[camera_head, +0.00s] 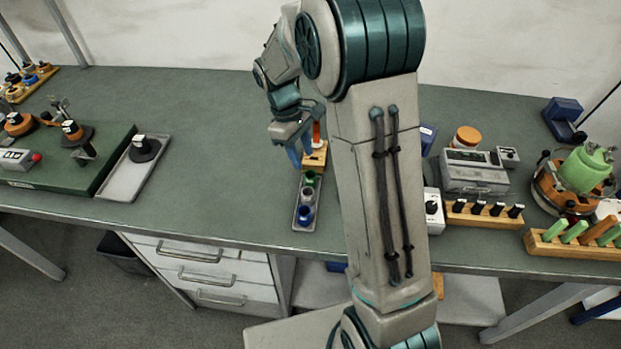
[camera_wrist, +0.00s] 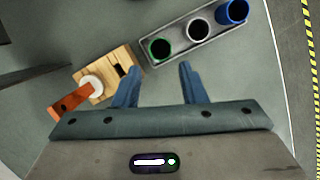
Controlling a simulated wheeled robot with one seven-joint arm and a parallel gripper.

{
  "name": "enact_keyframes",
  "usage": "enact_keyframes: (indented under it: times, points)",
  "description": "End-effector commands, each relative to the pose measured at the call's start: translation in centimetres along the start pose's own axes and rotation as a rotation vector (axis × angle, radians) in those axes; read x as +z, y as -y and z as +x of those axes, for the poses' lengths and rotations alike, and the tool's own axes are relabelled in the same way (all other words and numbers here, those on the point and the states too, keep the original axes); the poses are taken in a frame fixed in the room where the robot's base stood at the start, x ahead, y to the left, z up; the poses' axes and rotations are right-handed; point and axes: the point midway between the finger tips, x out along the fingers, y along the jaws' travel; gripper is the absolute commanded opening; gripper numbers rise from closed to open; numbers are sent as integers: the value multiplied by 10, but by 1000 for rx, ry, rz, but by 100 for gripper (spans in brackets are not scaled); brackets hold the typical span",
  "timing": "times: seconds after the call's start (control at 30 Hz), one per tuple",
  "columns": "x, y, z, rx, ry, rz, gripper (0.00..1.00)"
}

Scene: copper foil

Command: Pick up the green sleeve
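The green sleeve (camera_wrist: 160,48) is a short round tube with a dark opening, standing at the near end of a grey tray (camera_wrist: 180,28). It also shows in the head view (camera_head: 310,178), below my gripper. White and blue sleeves (camera_wrist: 233,11) stand in the same tray. My gripper (camera_wrist: 161,70) is open, with its two blue fingers apart and nothing between them. In the wrist view the green sleeve appears just beyond the fingertips, between their lines. The height gap to it is hard to tell.
A wooden block with a white-and-orange tool (camera_wrist: 92,85) stands close beside my left finger. In the head view a green board (camera_head: 75,165) lies left. Instruments (camera_head: 475,170) and wooden racks (camera_head: 484,212) stand right. The bench's middle left is clear.

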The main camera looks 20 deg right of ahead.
Motion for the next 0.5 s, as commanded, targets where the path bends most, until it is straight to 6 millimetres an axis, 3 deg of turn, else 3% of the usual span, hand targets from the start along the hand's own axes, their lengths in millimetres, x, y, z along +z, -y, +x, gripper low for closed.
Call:
enact_keyframes:
  times: [0.37,0.5]
  points:
    - [4,1,36,-2,1,1,38]
    - [8,2,59,-3,3,0,38]
